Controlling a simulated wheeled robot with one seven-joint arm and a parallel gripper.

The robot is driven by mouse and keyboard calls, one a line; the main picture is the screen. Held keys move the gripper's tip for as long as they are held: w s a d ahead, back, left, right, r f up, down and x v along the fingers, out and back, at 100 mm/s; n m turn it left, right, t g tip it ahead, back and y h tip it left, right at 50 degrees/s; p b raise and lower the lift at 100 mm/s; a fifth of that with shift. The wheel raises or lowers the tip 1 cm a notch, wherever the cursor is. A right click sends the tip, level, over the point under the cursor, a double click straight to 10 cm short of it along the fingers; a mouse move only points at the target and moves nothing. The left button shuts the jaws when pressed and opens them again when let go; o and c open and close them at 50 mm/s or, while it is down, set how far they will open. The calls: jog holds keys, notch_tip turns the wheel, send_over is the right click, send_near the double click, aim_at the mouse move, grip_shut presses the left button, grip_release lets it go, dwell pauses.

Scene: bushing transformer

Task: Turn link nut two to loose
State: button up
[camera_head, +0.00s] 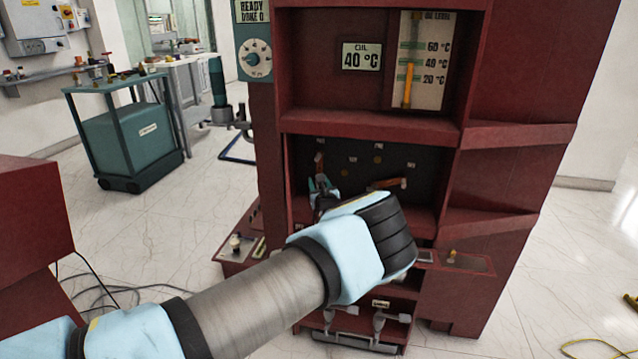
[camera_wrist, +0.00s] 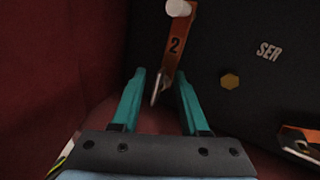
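The link marked 2 is an orange bar (camera_wrist: 176,45) at the top centre of the wrist view. A pale round cap, perhaps its nut (camera_wrist: 179,8), is at its upper end. The bar's lower end shows a thin pale edge reaching between my fingertips. My gripper (camera_wrist: 161,74) is open, its teal fingers on either side of that end, with a visible gap at each side. In the head view my gripper (camera_head: 323,184) is inside the dark recess of the red cabinet, just below the link (camera_head: 319,161). My wrist hides part of the recess.
A second orange link (camera_head: 389,183) lies to the right in the recess. A brass hex stud (camera_wrist: 230,81) sits beside the "SER" label. The red side wall (camera_wrist: 60,70) is close on the left. A shelf edge (camera_head: 370,127) runs above the recess.

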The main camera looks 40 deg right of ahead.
jog(key=v, duration=1)
jog(key=shift+s+a+b, duration=0.25)
jog(key=shift+s+b, duration=0.1)
jog(key=shift+s, duration=0.1)
